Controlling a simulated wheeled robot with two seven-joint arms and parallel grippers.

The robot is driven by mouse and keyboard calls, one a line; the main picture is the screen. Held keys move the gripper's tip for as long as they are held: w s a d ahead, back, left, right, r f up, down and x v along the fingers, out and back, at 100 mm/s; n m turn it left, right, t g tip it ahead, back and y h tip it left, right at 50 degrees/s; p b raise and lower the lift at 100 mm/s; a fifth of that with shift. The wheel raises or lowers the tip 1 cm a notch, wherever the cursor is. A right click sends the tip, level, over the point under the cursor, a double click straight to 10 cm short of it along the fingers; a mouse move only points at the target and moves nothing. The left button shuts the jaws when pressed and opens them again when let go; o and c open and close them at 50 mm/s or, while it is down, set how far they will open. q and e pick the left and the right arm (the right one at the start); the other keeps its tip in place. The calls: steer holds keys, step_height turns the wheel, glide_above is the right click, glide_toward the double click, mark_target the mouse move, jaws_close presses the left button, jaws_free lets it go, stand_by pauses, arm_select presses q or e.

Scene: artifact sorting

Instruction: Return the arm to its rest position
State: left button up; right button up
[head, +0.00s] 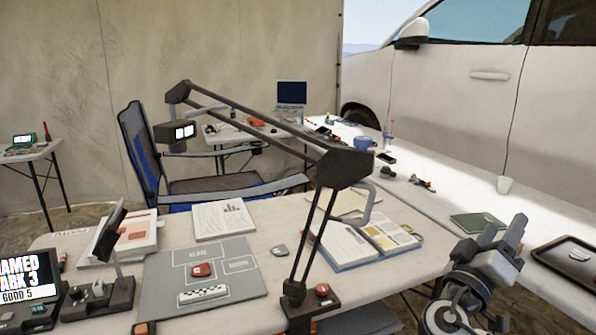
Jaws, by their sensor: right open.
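My right gripper (503,229) is at the lower right, with its two grey fingers pointing up and apart. It is open, and nothing shows between the fingers. It is over the right end of the near table (400,268), beside the dark green book (478,223). My left gripper is not in view.
A black desk lamp (296,290) stands mid-table, its arm reaching up and left. A grey sorting mat (160,290) bears a red object (202,269) and a checkered scale bar (203,294). A small stone (280,250) and an open book (345,248) lie nearby. A dark tray (572,258) is at right.

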steer(key=s+a+f+n+y, duration=0.25)
steer(key=f+y, duration=0.25)
steer(key=f, duration=0.4)
steer(key=s+a+f+n+g+y, duration=0.1)
steer(key=s+f+n+y, duration=0.2)
steer(key=f, duration=0.6)
steer(key=s+a+f+n+y, duration=0.1)
steer(key=a+f+n+y, duration=0.15)
steer(key=f+y, duration=0.5)
steer(key=s+a+f+g+y, duration=0.2)
steer(key=s+a+f+y, duration=0.1)
steer(key=s+f, duration=0.3)
steer(key=s+a+f+g+y, duration=0.1)
steer(key=s+a+f+y, duration=0.25)
steer(key=s, duration=0.55)
steer(key=w+a+r+m+t, duration=0.1)
steer(key=a+m, duration=0.3)
steer(key=a, duration=0.5)
steer(key=shift+w+m, duration=0.2)
steer(key=shift+m, duration=0.1)
steer(key=shift+a, duration=0.2)
